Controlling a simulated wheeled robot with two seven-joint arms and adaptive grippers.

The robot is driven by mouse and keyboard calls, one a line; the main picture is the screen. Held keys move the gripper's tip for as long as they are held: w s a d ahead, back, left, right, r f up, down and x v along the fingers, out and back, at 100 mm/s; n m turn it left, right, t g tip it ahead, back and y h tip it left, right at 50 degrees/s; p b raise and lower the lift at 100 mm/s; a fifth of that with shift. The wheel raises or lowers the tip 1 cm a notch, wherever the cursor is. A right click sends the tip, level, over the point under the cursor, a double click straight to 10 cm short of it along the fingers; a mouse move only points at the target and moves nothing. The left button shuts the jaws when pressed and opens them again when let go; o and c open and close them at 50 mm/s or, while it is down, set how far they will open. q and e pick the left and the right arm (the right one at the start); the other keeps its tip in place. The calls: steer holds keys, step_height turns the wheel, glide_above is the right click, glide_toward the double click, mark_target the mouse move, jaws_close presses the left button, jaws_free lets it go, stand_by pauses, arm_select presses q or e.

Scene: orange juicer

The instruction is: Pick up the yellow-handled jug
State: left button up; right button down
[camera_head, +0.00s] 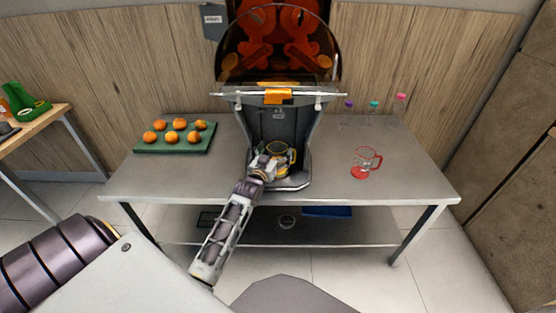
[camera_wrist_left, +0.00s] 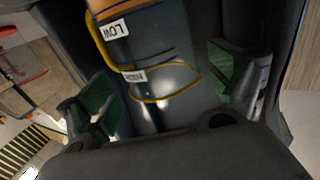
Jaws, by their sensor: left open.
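The yellow-handled jug (camera_head: 281,158) stands in the bay of the orange juicer (camera_head: 278,110), partly hidden by my left gripper. In the left wrist view the clear jug (camera_wrist_left: 150,62) shows a yellow rim and handle, with white labels in the same area, one reading LOW. My left gripper (camera_head: 268,160) reaches into the front of the bay at the jug. In the left wrist view its green-padded fingers (camera_wrist_left: 165,82) are spread wide on either side of the jug, with gaps visible. I cannot tell how deep the jug sits between them. My right gripper is not in view.
A red-handled jug (camera_head: 366,163) stands on the table (camera_head: 395,190) to the right. Several small bottles with coloured caps (camera_head: 373,110) stand behind it. A green tray (camera_head: 150,149) of oranges lies left. The juicer's side walls are close around my gripper.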

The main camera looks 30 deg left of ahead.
arm_select(q)
steer(key=shift+w+a, duration=0.1)
steer(key=shift+w, duration=0.6)
steer(key=shift+w+a, duration=0.1)
steer(key=shift+w, duration=0.35)
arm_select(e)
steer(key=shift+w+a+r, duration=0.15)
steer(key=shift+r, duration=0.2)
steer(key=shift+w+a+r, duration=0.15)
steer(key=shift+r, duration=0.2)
arm_select(q)
steer(key=shift+c, duration=0.7)
steer(key=c, duration=1.5)
steer(key=shift+r, duration=0.1)
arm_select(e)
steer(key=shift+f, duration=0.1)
